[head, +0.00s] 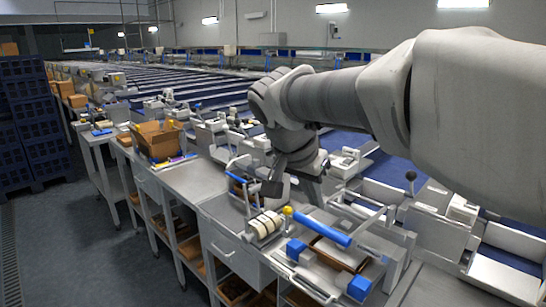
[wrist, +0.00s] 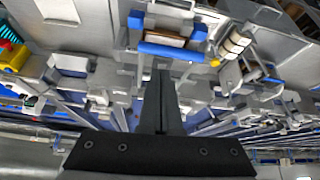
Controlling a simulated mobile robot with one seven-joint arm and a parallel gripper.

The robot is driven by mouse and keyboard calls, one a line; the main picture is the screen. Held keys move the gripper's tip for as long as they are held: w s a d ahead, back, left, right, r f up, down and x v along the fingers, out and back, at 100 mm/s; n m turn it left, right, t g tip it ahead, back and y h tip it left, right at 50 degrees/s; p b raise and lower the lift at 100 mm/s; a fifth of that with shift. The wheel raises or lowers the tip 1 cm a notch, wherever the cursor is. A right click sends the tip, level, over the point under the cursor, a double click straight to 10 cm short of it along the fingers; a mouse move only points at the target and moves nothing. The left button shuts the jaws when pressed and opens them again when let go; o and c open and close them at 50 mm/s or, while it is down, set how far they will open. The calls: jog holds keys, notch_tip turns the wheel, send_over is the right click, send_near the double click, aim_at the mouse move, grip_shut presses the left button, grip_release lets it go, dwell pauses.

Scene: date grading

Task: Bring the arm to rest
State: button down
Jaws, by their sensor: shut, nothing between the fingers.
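My arm reaches in from the right of the head view, over the grey workbench (head: 195,183). How far the fingertips are from the rack is hard to tell.
A blue-handled sealing device (head: 322,227) and white tape rolls (head: 263,225) stand close in front of my gripper. A cardboard box (head: 160,140) stands farther left on the benches. Stacked blue crates (head: 28,120) stand at far left. The floor aisle is clear.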

jog(key=s+d+f+n+y+p, duration=0.1)
jog(key=s+n, duration=0.1)
jog(key=s, duration=0.4)
jog(key=s+d+f+n+y, duration=0.1)
jog(key=s+d+f+n, duration=0.1)
jog(key=s, duration=0.5)
jog(key=s+d+f+n+t+y+p, duration=0.1)
jog(key=s+d+n, duration=0.1)
jog(key=s, duration=0.4)
jog(key=shift+s+d+f+n+y+p, duration=0.2)
jog(key=shift+s+f+n+y+p, duration=0.15)
jog(key=shift+n, duration=0.55)
